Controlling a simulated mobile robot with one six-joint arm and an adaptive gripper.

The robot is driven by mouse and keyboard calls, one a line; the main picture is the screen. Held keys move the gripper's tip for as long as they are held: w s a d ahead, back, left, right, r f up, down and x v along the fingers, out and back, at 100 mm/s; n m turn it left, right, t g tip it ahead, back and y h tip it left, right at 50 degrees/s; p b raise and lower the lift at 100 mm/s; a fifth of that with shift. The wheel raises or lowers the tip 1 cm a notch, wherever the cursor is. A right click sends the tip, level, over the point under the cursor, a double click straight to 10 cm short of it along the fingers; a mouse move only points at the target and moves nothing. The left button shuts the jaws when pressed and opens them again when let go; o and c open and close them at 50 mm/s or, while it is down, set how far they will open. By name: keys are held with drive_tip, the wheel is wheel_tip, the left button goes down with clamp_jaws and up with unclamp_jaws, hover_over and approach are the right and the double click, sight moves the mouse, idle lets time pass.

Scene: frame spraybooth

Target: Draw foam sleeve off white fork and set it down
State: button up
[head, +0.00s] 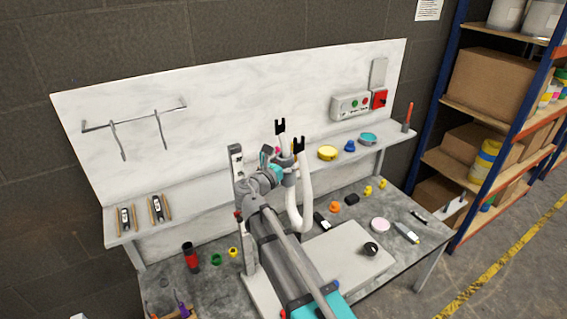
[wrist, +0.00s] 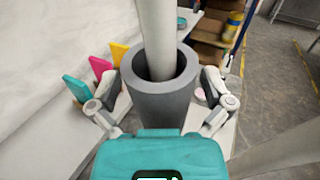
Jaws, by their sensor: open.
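The grey foam sleeve (wrist: 158,104) stands between the fingers of my gripper (wrist: 163,88) in the wrist view. The sleeve is a thick open tube around a pale leg of the white fork (wrist: 158,35), and its upper rim is wider than the leg. My fingers are open, one on each side of the sleeve, with gaps visible. In the head view the white fork (head: 306,205) stands upright on the bench, with black ends on its legs. My gripper is at its upper part there and partly hides it. The sleeve is hard to make out in that view.
A shelf (head: 225,175) runs behind, with a yellow disc (head: 327,153) and a teal disc (head: 368,139). On the bench are a red-and-black cylinder (head: 190,257), a pink disc (head: 380,225) and several small parts. A shelving rack (head: 447,105) stands at the right.

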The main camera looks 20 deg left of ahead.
sight(280, 150)
drive_tip(key=c, duration=1.1)
drive_tip(key=shift+r, duration=0.2)
drive_tip(key=shift+s+r+p, duration=0.1)
drive_tip(key=shift+r+p, duration=0.4)
drive_tip(key=shift+p, duration=0.2)
drive_tip(key=shift+a+r+p, duration=0.15)
drive_tip(key=shift+r+p, duration=0.4)
drive_tip(key=shift+s+a+r+p, duration=0.1)
drive_tip(key=shift+s+r+p, duration=0.05)
drive_tip(key=shift+r+p, duration=0.55)
drive_tip(key=shift+r+p, duration=0.25)
drive_tip(key=shift+p, duration=0.05)
drive_tip(key=shift+s+a+r+p, duration=0.1)
drive_tip(key=shift+s+r+p, duration=0.05)
drive_tip(key=shift+r+p, duration=0.2)
